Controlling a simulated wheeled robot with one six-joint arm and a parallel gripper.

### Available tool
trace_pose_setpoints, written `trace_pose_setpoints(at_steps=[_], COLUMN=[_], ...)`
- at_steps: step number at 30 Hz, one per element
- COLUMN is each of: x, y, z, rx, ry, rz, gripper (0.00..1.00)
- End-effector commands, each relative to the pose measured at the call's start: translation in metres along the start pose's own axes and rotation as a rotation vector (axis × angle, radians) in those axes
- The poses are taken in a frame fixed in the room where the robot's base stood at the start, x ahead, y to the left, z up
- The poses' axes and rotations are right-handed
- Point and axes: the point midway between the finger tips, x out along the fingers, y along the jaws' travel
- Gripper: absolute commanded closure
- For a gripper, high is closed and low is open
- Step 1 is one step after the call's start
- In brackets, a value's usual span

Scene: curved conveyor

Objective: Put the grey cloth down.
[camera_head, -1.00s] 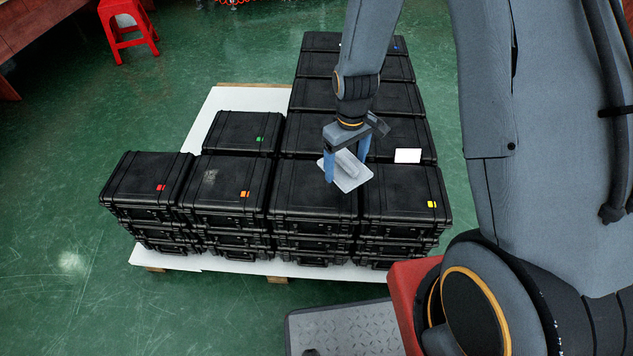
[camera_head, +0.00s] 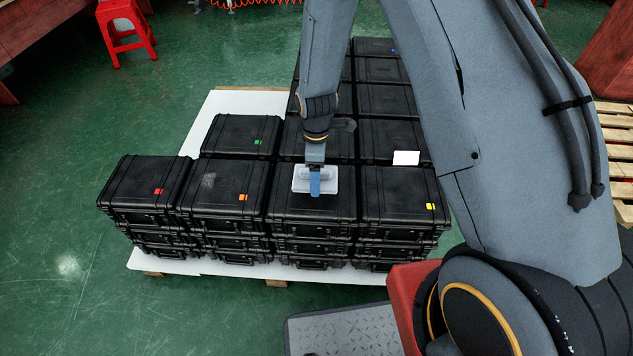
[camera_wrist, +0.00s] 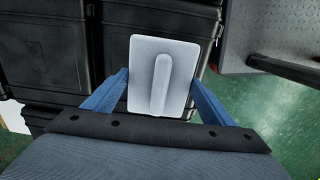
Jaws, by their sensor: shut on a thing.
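The grey cloth is a flat, pale grey rectangle (camera_head: 328,185) with a raised ridge along its middle. My gripper (camera_head: 315,179) is shut on it, over the front black case third from the left. I cannot tell whether the cloth touches the lid. In the wrist view the cloth (camera_wrist: 143,85) lies between the two blue fingers of my gripper (camera_wrist: 160,78), its ridge pointing along the view. One finger hides part of the cloth in the head view.
Black cases (camera_head: 311,205) stand in stacks on a white-topped pallet (camera_head: 236,103), with coloured tags. A white card (camera_head: 406,158) lies on a case to the right. A red stool (camera_head: 124,30) stands far left. Open green floor lies left of the pallet.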

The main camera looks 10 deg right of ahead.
Motion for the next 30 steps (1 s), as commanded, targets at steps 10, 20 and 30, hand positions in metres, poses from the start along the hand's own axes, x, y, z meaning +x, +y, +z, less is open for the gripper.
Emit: trace_pose_setpoints(at_steps=[10, 20, 30], x=[0.04, 0.043, 0.044], y=[-0.001, 0.0, 0.001], z=[0.0, 0.0, 0.001], rx=[0.001, 0.001, 0.002], ry=[-0.001, 0.0, 0.001], rz=[-0.002, 0.0, 0.001], gripper=[0.47, 0.47, 0.04])
